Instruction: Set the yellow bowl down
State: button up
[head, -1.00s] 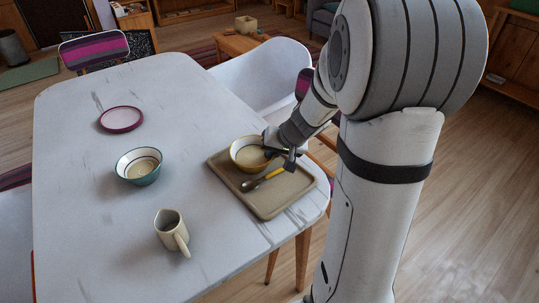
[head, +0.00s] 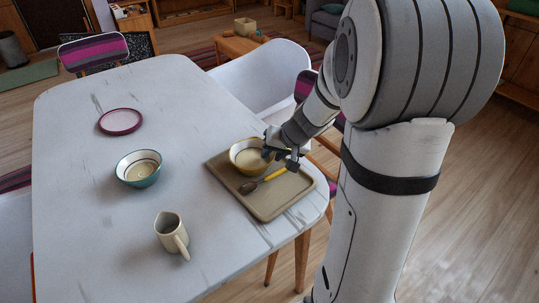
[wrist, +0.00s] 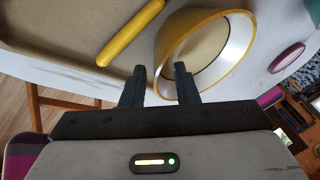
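The yellow bowl (head: 242,163) sits upright on the tan tray (head: 268,210), near its far left part, in the head view. In the wrist view the bowl (wrist: 170,48) shows its yellow outside and pale inside. My gripper (head: 281,158) is at the bowl's right side. In the wrist view its two fingers (wrist: 160,73) are spread, with the bowl's near rim close to the gap between them. The right finger overlaps the bowl in the picture and the left finger lies outside it. I cannot tell whether either finger touches the bowl.
A spoon with a yellow handle (head: 266,182) lies on the tray beside the bowl. A teal bowl (head: 138,170), a beige mug (head: 170,232) and a pink-rimmed plate (head: 120,121) stand on the white table (head: 85,215). A white chair (head: 262,78) is behind the tray.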

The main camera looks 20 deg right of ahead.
jog(key=p+v, duration=0.2)
jog(key=v, duration=0.8)
jog(key=s+a+n+g+h, duration=0.1)
jog(key=s+a, duration=0.2)
jog(key=s, duration=0.5)
jog(key=s+a+n+g+h, duration=0.2)
jog(key=s+a, duration=0.2)
jog(key=s, duration=0.3)
jog(key=shift+s+f, duration=0.15)
jog(key=shift+s, duration=0.25)
jog(key=shift+a, duration=0.15)
